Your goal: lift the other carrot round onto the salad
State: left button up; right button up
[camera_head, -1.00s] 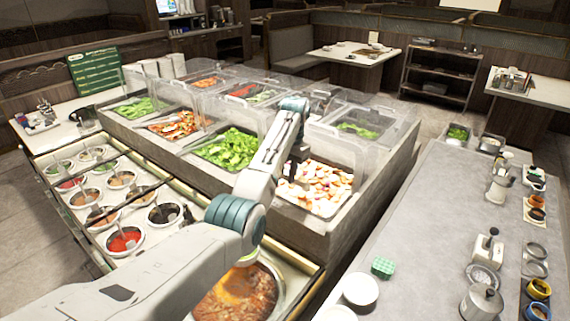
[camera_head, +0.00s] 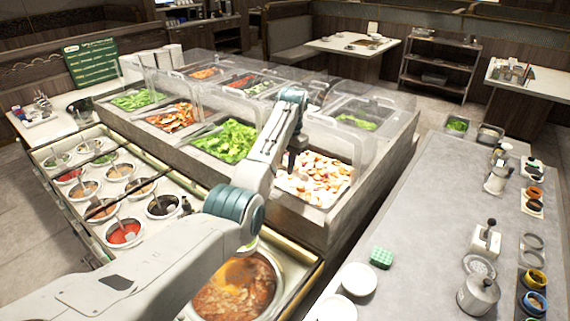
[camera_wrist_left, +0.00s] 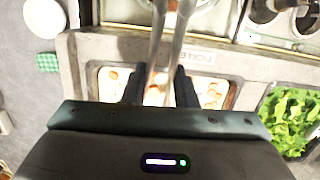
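The pan of pale chopped pieces with red and orange bits (camera_head: 322,172) sits in the near counter; I cannot single out a carrot round in it. The green salad (camera_head: 232,141) fills the pan to its left and shows at the right of the left wrist view (camera_wrist_left: 290,118). My left gripper (camera_head: 288,168) points down at the left edge of the chopped-piece pan. In the left wrist view its dark fingers (camera_wrist_left: 160,92) stand apart over this pan, with two long metal bars like tongs (camera_wrist_left: 168,45) between them. Whether they grip the bars is unclear. My right gripper is out of view.
Clear raised lids (camera_head: 345,138) stand behind the pans. Sauce wells (camera_head: 123,233) and a large soup pot (camera_head: 236,290) lie in front. The right counter holds a green sponge (camera_head: 381,257), white bowls (camera_head: 358,279) and metal jugs (camera_head: 478,296); its middle is mostly clear.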

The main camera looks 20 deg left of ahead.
pick_arm(q)
jog(key=shift+f, duration=0.9)
jog(key=shift+f, duration=0.1)
jog(key=shift+f, duration=0.55)
jog(key=shift+c, duration=0.4)
grip_shut()
jog(key=shift+o, duration=0.4)
grip_release()
